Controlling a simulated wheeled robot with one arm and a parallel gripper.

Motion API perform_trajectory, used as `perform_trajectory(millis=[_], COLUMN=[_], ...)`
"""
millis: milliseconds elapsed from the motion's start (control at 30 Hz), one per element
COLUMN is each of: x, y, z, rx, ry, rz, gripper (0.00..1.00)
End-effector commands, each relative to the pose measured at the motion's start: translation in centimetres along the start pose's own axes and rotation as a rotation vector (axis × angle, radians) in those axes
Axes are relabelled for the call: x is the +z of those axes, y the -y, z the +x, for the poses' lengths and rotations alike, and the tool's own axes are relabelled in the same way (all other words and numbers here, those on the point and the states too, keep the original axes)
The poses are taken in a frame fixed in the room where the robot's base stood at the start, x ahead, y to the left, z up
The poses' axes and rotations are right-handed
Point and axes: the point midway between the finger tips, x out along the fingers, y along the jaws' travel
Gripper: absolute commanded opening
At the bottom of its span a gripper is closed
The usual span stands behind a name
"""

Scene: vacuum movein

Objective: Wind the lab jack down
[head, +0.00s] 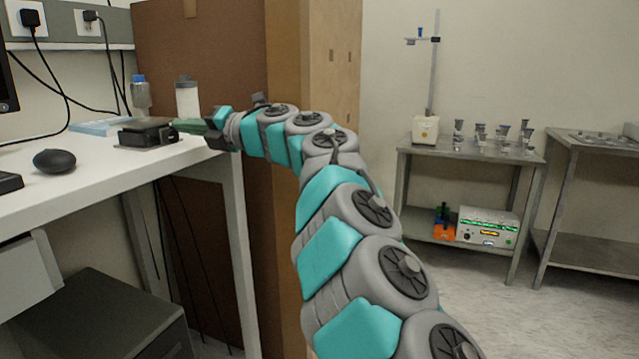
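A low, dark lab jack (148,131) sits on the white desk near its right end. A dull green part, which looks like its knob or handle, (189,126) sticks out from its right side towards my gripper. My gripper (212,130) reaches in from the right at about the jack's height, at the desk's edge. Its tip is at the right end of the green part. I cannot tell whether the fingers are closed on it or only beside it. The jack's top plate looks close to its base.
On the white desk (85,192) a clear bottle with a blue cap (140,93) and a white bottle (187,97) stand behind the jack. A dark mouse (54,161) lies at left. A brown cabinet (285,230) stands behind my arm. Steel tables (470,152) stand far right.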

Motion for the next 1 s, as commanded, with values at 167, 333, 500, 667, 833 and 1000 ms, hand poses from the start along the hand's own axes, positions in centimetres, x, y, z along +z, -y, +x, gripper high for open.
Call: perform_trajectory(millis=[167, 333, 500, 667, 833, 1000], x=[-0.3, 0.1, 0.6, 0.5, 0.6, 0.6], y=[0.0, -0.3, -0.5, -0.2, 0.1, -0.2], z=[0.2, 0.2, 0.1, -0.2, -1.8, -3.6], rx=[0.000, 0.000, 0.000, -0.001, -0.004, -0.002], ry=[-0.007, -0.007, -0.004, -0.003, 0.002, 0.001], rz=[-0.001, 0.000, 0.000, -0.001, -0.001, -0.003], gripper=[0.00, 0.00, 0.00, 0.00, 0.00, 0.00])
